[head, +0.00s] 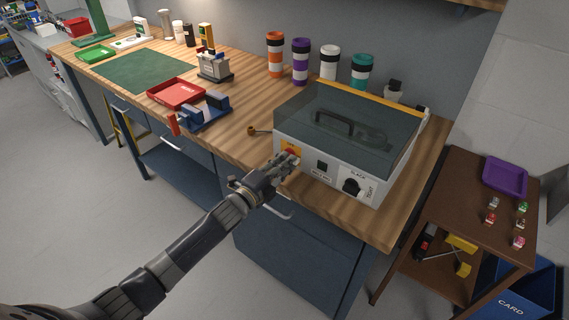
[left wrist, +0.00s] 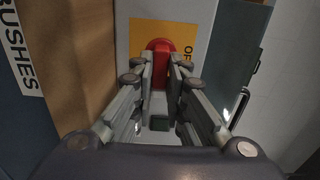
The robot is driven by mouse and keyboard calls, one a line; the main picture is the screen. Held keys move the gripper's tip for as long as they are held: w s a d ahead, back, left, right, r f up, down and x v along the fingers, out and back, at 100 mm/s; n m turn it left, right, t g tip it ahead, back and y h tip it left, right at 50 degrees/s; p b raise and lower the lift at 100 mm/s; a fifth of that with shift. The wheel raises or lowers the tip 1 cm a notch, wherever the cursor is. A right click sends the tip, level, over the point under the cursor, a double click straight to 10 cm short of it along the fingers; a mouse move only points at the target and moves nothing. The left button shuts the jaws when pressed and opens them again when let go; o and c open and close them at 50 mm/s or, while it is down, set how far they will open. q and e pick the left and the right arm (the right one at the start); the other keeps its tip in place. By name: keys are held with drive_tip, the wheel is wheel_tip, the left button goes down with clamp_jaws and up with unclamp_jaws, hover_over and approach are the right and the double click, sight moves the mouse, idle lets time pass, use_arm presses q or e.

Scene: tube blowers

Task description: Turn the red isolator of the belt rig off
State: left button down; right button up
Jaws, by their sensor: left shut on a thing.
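The belt rig (head: 345,170) is a grey box with a dark see-through lid, standing on the wooden workbench. Its red isolator (head: 291,152) sits on a yellow plate at the left of the front panel, and my gripper partly covers it. In the left wrist view the red isolator (left wrist: 160,48) shows between the fingertips, with the yellow plate (left wrist: 190,33) behind it and part of a label reading "OF" at the right. My left gripper (head: 288,160) is at the panel, its fingers (left wrist: 160,75) shut on the red isolator. My right gripper is not in view.
A black knob (head: 351,187) and a dark switch (head: 321,167) are on the same panel. A blue vise (head: 206,111) and a red tray (head: 175,93) lie to the left on the bench (head: 236,125). Several cups stand behind. A brown side table (head: 470,205) stands at right.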

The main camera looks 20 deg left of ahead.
use_arm(q)
drive_tip(key=n, duration=0.3)
drive_tip(key=n+p, duration=0.1)
drive_tip(key=n, duration=0.1)
drive_tip(key=shift+a+r, duration=0.15)
drive_tip(key=shift+r, duration=0.2)
drive_tip(key=n, duration=0.5)
drive_tip(key=shift+w+a+r+p, duration=0.1)
drive_tip(key=shift+a+r+p, duration=0.1)
drive_tip(key=shift+r+p, duration=0.1)
drive_tip(key=n, duration=0.4)
drive_tip(key=shift+a, duration=0.15)
drive_tip(key=shift+w+a+n, duration=0.1)
drive_tip(key=shift+a+n, duration=0.1)
drive_tip(key=shift+n, duration=1.6)
drive_tip(key=c, duration=1.6)
unclamp_jaws()
